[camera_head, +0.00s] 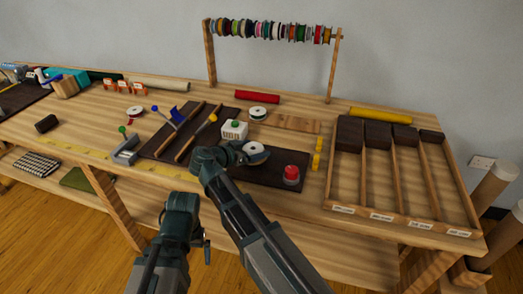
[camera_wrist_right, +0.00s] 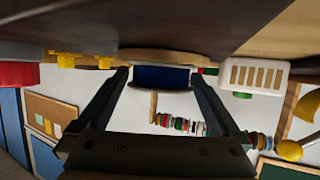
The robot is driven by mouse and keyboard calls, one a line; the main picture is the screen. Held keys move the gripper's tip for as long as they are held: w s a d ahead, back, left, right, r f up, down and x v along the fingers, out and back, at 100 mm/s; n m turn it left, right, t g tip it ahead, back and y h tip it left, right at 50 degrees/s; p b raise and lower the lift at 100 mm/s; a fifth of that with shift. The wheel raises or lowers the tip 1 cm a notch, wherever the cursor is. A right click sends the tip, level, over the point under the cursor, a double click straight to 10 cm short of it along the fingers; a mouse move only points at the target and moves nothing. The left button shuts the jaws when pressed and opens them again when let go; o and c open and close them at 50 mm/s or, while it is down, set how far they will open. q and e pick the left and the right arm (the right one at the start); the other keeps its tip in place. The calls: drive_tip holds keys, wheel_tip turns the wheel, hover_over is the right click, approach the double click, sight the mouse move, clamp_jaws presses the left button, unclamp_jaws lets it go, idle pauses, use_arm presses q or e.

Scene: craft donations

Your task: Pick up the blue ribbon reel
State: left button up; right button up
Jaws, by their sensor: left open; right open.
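The blue ribbon reel (camera_wrist_right: 161,77) has blue ribbon between pale flanges. In the head view its white top (camera_head: 257,148) shows on the dark mat, and its blue side is hidden. My right gripper (camera_wrist_right: 160,84) is open, with one finger on each side of the reel in the wrist view. Small gaps seem to remain, and contact cannot be told. In the head view the right gripper (camera_head: 245,155) is beside the reel, its fingers partly hidden. My left gripper (camera_head: 204,241) is open and empty in front of the table, low in the head view.
A white box with a green knob (camera_head: 234,130) stands close behind the right gripper. A red-topped jar (camera_head: 291,174) and yellow blocks (camera_head: 318,155) are to the right. Another white reel (camera_head: 257,113) is farther back. A divided wooden tray (camera_head: 402,217) fills the table's right end.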

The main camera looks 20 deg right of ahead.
use_arm(q)
drive_tip(key=shift+s+a, duration=0.1)
drive_tip(key=shift+a, duration=0.05)
use_arm(e)
drive_tip(key=shift+s+a+r, duration=0.1)
drive_tip(key=shift+a, duration=0.1)
drive_tip(key=c, duration=1)
use_arm(q)
drive_tip(key=shift+r, duration=0.15)
use_arm(e)
drive_tip(key=shift+d, duration=0.1)
drive_tip(key=shift+c, duration=0.3)
